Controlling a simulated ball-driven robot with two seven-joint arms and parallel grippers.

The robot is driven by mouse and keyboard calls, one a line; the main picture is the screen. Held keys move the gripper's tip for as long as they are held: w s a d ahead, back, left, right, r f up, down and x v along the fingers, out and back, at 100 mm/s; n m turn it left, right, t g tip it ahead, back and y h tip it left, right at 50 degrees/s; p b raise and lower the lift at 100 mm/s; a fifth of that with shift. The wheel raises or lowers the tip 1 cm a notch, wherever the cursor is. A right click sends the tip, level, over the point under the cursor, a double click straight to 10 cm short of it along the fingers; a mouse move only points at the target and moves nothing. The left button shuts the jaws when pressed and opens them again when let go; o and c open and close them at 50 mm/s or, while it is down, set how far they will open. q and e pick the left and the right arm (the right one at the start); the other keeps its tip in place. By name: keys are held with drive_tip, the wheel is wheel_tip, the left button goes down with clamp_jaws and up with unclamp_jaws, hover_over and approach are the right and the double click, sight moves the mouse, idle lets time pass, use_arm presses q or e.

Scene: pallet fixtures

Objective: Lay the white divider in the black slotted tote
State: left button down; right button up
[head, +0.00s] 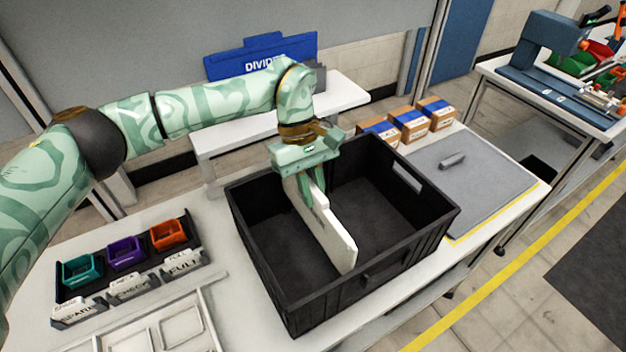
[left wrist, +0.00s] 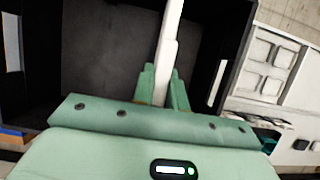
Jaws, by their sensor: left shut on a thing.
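The white divider (head: 335,236) is a thin upright panel inside the black slotted tote (head: 313,303), running across its middle from the back toward the front wall. My left gripper (head: 312,192) is shut on the divider's top edge near the back of the tote. In the left wrist view the divider (left wrist: 169,45) stands between the two green fingers of the gripper (left wrist: 161,88), with the dark tote floor (left wrist: 110,50) beside it. I cannot tell whether the divider's lower edge rests on the floor or sits in slots. My right gripper is not in view.
Teal, purple and orange bins (head: 126,254) stand in a rack left of the tote. A white tray (head: 165,335) lies at the front left. A blue divider holder (head: 230,65) stands behind.

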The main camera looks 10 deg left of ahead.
sight(313, 213)
use_arm(q)
drive_tip(key=shift+f+b, duration=2.05)
drive_tip(key=shift+f, duration=1.5)
drive_tip(key=shift+f+b, duration=0.7)
drive_tip(key=c, duration=1.3)
unclamp_jaws()
drive_tip(key=v, duration=1.6)
drive_tip(key=shift+s+r+p, duration=0.1)
drive_tip(key=shift+r+p, duration=0.1)
drive_tip(key=shift+p, duration=0.2)
